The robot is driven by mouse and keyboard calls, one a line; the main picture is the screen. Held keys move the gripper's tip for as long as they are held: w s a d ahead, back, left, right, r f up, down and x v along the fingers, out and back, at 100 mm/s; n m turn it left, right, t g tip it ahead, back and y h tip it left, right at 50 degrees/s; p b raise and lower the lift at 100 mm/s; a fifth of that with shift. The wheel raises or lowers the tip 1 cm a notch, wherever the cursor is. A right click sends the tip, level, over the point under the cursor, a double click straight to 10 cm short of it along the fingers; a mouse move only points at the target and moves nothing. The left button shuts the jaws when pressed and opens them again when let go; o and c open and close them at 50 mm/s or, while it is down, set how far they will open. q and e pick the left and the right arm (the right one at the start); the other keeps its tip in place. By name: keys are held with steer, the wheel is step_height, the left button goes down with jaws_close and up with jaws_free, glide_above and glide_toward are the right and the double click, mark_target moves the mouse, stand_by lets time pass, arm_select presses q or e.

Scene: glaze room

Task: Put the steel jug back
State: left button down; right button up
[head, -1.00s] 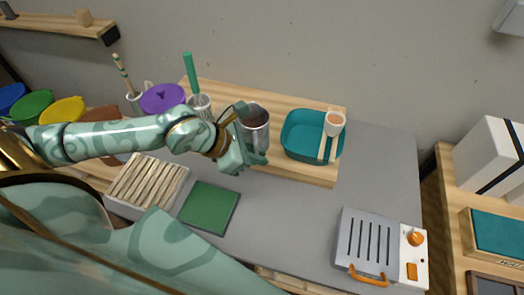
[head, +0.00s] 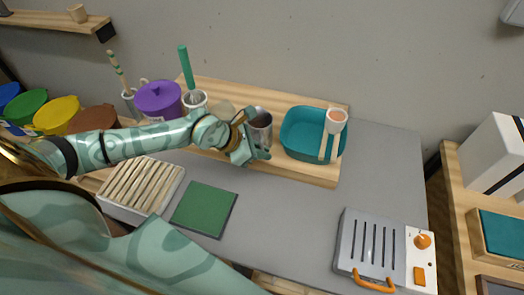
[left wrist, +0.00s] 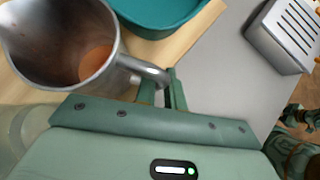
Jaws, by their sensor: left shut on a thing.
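The steel jug (head: 262,127) is over the wooden board, just left of the teal basin (head: 286,141). My left gripper (head: 256,153) is shut on its handle. In the left wrist view the jug (left wrist: 60,45) shows its open mouth, with some orange-brown stuff inside and the spout to the upper left. The fingers of my left gripper (left wrist: 172,90) are at the handle. I cannot tell whether the jug's base touches the board.
The wooden board (head: 310,176) also holds a whisk-like tool with a green handle (head: 186,68). A green mat (head: 204,208), a slatted rack (head: 142,188) and a slotted grey device (head: 372,248) stand in front. Grey tabletop between them is clear.

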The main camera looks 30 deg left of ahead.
arm_select(q)
steer(key=c, duration=1.5)
jaws_free()
steer(key=shift+f, duration=0.1)
steer(key=shift+s+a+r, duration=0.15)
steer(key=shift+r, duration=0.15)
steer(key=p+v, duration=0.3)
steer(key=v, duration=0.8)
steer(key=shift+s+r, duration=0.15)
steer(key=shift+r, duration=0.1)
